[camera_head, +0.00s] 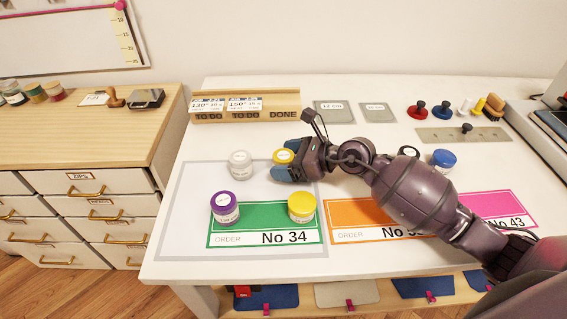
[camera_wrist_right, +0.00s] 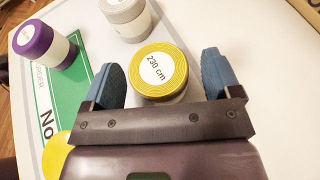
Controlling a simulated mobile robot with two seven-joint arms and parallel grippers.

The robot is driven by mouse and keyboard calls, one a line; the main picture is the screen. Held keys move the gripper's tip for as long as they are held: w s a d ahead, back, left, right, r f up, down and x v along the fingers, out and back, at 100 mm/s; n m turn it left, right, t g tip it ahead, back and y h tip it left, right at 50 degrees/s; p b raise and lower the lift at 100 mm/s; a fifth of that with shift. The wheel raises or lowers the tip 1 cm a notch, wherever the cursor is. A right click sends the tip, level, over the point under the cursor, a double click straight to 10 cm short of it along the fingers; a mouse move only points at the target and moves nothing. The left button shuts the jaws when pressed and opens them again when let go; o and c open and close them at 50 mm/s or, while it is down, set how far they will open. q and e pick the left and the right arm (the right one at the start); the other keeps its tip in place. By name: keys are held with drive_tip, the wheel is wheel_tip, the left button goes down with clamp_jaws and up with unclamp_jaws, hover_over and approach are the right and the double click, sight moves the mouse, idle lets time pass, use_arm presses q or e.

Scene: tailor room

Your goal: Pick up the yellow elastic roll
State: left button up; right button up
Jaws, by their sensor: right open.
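A yellow elastic roll (camera_head: 283,156) stands upright on the white table, left of centre in the head view. In the right wrist view this yellow roll (camera_wrist_right: 158,72) has a round label reading 230 cm. My right gripper (camera_head: 284,165) is open around it, with a blue fingertip on either side; the wrist view shows the fingers (camera_wrist_right: 163,82) with gaps to the roll. A second yellow roll (camera_head: 302,207) stands on the green No 34 order card (camera_head: 265,239); its edge also shows in the wrist view (camera_wrist_right: 56,155). My left gripper is not in view.
A white-grey roll (camera_head: 240,164) stands just left of the gripped spot, and a purple roll (camera_head: 225,208) stands on the green card. A blue roll (camera_head: 444,160) is right of my forearm. A wooden TO DO/DONE rack (camera_head: 245,106) stands behind.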

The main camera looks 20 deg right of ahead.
drive_tip(key=c, duration=1)
